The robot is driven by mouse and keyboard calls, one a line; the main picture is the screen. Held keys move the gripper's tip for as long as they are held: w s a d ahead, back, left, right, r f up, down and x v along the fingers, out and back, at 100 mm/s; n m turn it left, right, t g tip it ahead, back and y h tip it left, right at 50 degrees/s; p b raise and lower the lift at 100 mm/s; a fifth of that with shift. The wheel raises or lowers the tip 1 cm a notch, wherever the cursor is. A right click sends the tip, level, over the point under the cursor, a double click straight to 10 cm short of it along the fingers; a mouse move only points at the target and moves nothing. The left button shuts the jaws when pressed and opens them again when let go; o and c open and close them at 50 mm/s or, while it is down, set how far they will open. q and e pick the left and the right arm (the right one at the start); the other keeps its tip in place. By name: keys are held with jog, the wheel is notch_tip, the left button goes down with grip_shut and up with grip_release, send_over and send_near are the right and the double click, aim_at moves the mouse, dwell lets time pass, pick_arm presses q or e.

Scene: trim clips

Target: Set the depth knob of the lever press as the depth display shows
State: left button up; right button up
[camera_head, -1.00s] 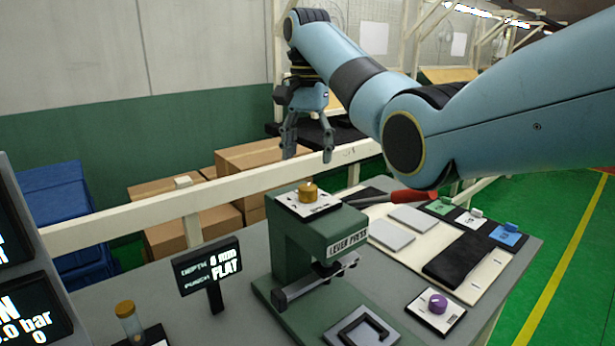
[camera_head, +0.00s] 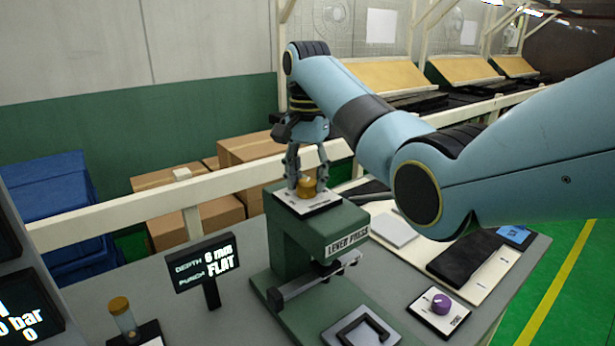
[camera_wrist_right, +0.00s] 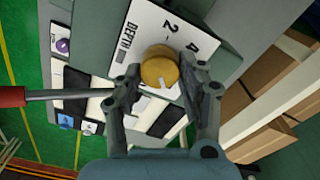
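The green lever press (camera_head: 312,245) stands on the grey bench. On its top is a white dial plate (camera_head: 325,204) with the brass depth knob (camera_head: 307,188). In the wrist view the knob (camera_wrist_right: 160,68) has a pale mark on its lower side, and the plate shows DEPTH, 2 and 4; other marks are hidden. The depth display (camera_head: 203,265) reads DEPTH 6 mm, PUNCH FLAT. My right gripper (camera_head: 307,183) is at the knob from above. Its open fingers (camera_wrist_right: 162,78) flank the knob closely; I cannot tell whether they touch it. My left gripper is out of view.
A red lever handle (camera_wrist_right: 12,96) lies beside my gripper in the wrist view. A purple knob (camera_head: 441,303) sits on a plate at front right. A brass-capped vial (camera_head: 122,315) stands at front left. A white rail (camera_head: 120,219) and cardboard boxes (camera_head: 215,212) are behind the bench.

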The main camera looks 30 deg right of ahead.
jog(key=c, duration=0.5)
jog(key=n, duration=0.4)
jog(key=shift+n, duration=0.4)
jog(key=n, duration=0.4)
jog(key=shift+w+a+n, duration=0.1)
jog(key=shift+n, duration=0.3)
jog(key=o, duration=1.2)
